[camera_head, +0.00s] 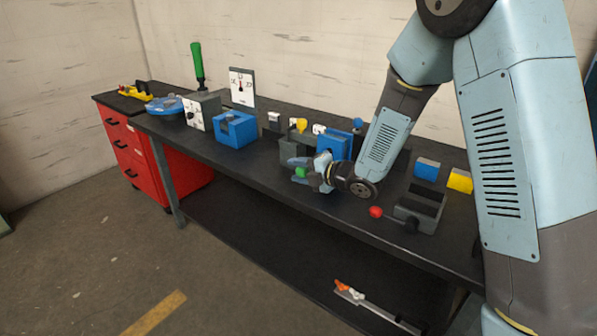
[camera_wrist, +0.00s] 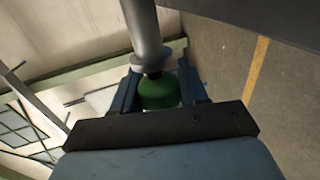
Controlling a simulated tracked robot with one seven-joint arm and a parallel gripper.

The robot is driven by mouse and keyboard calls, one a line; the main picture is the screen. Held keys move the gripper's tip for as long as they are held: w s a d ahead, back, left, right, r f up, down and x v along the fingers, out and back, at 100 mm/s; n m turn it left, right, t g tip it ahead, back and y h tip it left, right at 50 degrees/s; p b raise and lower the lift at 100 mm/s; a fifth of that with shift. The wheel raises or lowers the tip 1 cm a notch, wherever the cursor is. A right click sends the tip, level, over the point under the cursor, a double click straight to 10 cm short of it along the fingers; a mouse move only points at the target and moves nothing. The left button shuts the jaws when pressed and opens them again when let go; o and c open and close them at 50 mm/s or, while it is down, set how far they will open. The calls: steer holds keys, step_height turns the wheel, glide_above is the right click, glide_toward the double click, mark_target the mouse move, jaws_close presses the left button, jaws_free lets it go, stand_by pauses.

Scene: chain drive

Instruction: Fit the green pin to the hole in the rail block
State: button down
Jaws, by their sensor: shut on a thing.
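My gripper (camera_head: 298,170) is over the front part of the workbench, with its jaws pointing left. It is shut on the green pin (camera_head: 301,172). In the wrist view the green pin (camera_wrist: 159,94) sits between both fingers, and a grey metal shaft (camera_wrist: 146,35) runs up from it to the top edge. A dark grey block (camera_head: 296,146) stands just behind my gripper and is partly hidden by it. I cannot tell whether it is the rail block, and no hole for the pin shows clearly.
A blue block (camera_head: 333,140) stands close behind my gripper. A dark open box (camera_head: 419,207) and a red-knobbed lever (camera_head: 376,212) are to the right. A larger blue block (camera_head: 235,130) and a green-handled box (camera_head: 203,110) are left. Bare bench (camera_head: 250,165) lies between.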

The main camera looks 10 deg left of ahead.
steer(key=w+d, duration=0.3)
steer(key=w, duration=0.6)
steer(key=shift+d, duration=0.4)
stand_by(3.6)
steer(key=c, duration=0.5)
jaws_free()
steer(key=v, duration=1.3)
steer(key=shift+s+d, duration=0.15)
steer(key=shift+d, duration=0.2)
steer(key=shift+r, duration=0.1)
